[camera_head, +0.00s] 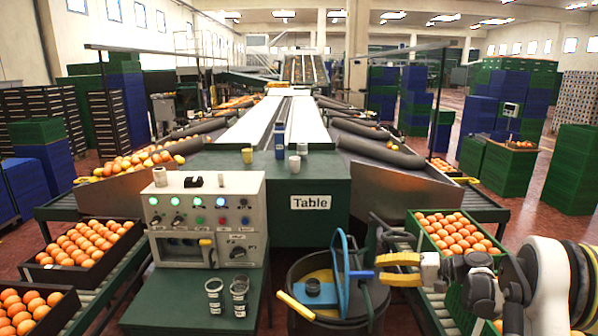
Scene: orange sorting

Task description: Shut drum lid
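A dark drum (368,304) stands at the bottom centre, its mouth partly visible. A blue-edged lid (340,262) stands up at the drum's right side, seen nearly edge-on, so the drum is open. A small blue part (360,274) juts from the lid to the right. A yellow handle (296,305) sticks out at the drum's front left. My gripper (379,269) is right of the lid, its two yellow fingers apart and pointing left. The fingertips are close to the small blue part; I cannot tell whether they touch it.
A control panel (205,215) and clear cups (239,290) stand on a green bench (185,318) left of the drum. A green table (312,228) is behind. An orange-filled crate (415,228) lies behind my arm; more crates (80,262) line the left conveyor.

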